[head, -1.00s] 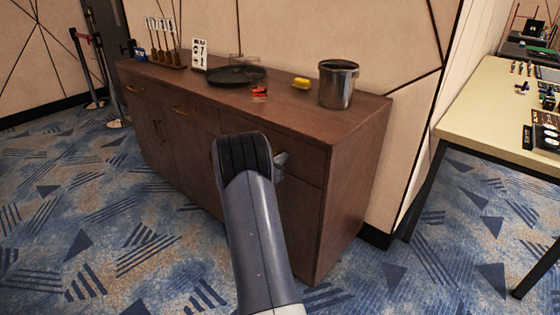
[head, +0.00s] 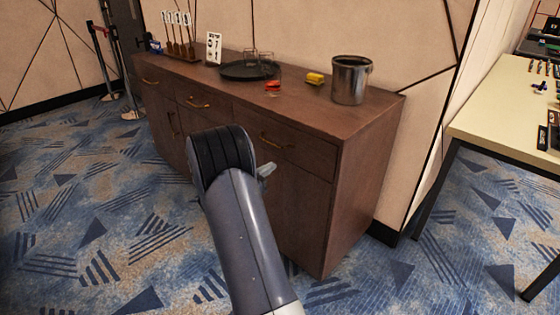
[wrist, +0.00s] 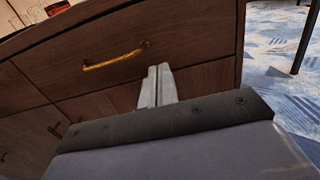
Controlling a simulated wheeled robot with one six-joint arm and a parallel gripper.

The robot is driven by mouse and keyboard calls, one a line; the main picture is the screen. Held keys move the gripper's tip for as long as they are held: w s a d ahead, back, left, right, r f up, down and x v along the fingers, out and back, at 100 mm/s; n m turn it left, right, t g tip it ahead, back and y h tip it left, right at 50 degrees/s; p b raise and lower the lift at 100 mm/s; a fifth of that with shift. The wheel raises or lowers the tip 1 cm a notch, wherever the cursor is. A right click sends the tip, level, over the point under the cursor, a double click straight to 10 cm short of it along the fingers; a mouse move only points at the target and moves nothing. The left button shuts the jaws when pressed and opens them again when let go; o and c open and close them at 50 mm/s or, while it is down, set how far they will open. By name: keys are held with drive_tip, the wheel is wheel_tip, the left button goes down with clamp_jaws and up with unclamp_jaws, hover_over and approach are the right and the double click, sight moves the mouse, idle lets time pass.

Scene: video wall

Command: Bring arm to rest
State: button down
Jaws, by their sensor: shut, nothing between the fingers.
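My arm (head: 245,230) reaches up from the bottom of the head view, in front of the brown wooden cabinet. My gripper (head: 267,170) shows only as a small grey tip beside the dark arm joint. In the wrist view my gripper (wrist: 158,72) has its two grey fingers side by side and shut, with nothing held. The fingers point toward the cabinet's drawer front (wrist: 190,45), to the right of a brass handle (wrist: 115,57). I cannot tell the exact gap between fingertips and wood.
The cabinet (head: 345,140) bears a steel pot (head: 350,80), a yellow object (head: 315,78), a red object (head: 272,87), a black tray (head: 235,71) and a sign card (head: 213,47). A pale table (head: 500,115) stands right. Carpet (head: 100,230) is clear at left.

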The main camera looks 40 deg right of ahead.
sight(299, 149)
drive_tip(key=shift+a, duration=0.8)
drive_tip(key=shift+d, duration=0.1)
drive_tip(key=d, duration=1.3)
drive_tip(key=shift+w+d+b, duration=0.15)
drive_tip(key=shift+d+b, duration=0.1)
drive_tip(key=shift+b, duration=0.05)
drive_tip(key=shift+a, duration=0.1)
